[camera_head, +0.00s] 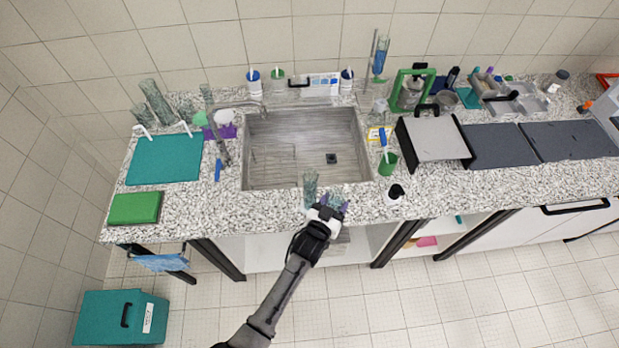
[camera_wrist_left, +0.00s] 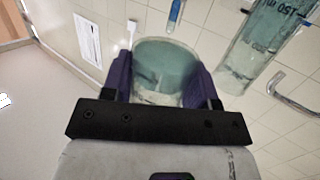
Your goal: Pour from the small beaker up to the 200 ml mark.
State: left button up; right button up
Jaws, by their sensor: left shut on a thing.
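My left gripper (camera_head: 328,210) is at the front edge of the counter, before the sink. Its purple fingers (camera_wrist_left: 162,82) are shut on the small beaker (camera_wrist_left: 165,65), which shows teal liquid inside; in the head view the beaker (camera_head: 336,201) is small and partly hidden. A clear graduated vessel (camera_head: 310,186) stands on the counter just left of the gripper. In the wrist view this vessel (camera_wrist_left: 268,42) is at upper right, apart from the beaker, with a 150 ml marking visible. Its 200 ml mark and liquid level cannot be read. My right gripper is not in view.
The sink (camera_head: 300,150) lies behind the vessel, with a faucet (camera_head: 240,106) at its left. A green cup with a brush (camera_head: 387,163) and a dark-topped white item (camera_head: 395,192) stand to the right. A teal mat (camera_head: 163,160) lies at left.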

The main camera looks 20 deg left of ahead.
pick_arm(q)
jog(key=shift+r+p, duration=2.9)
jog(key=shift+r, duration=0.15)
jog(key=shift+f, duration=0.1)
jog(key=a+r+y, duration=0.1)
jog(key=a+r, duration=0.4)
jog(key=r, duration=0.4)
notch_tip(320, 180, up, 21)
jog(key=n+y+p, duration=0.1)
jog(key=y+p, duration=0.1)
send_over(337, 194)
jog(key=s+a, duration=1.2)
jog(key=shift+w+f, duration=0.15)
jog(key=shift+f, duration=0.05)
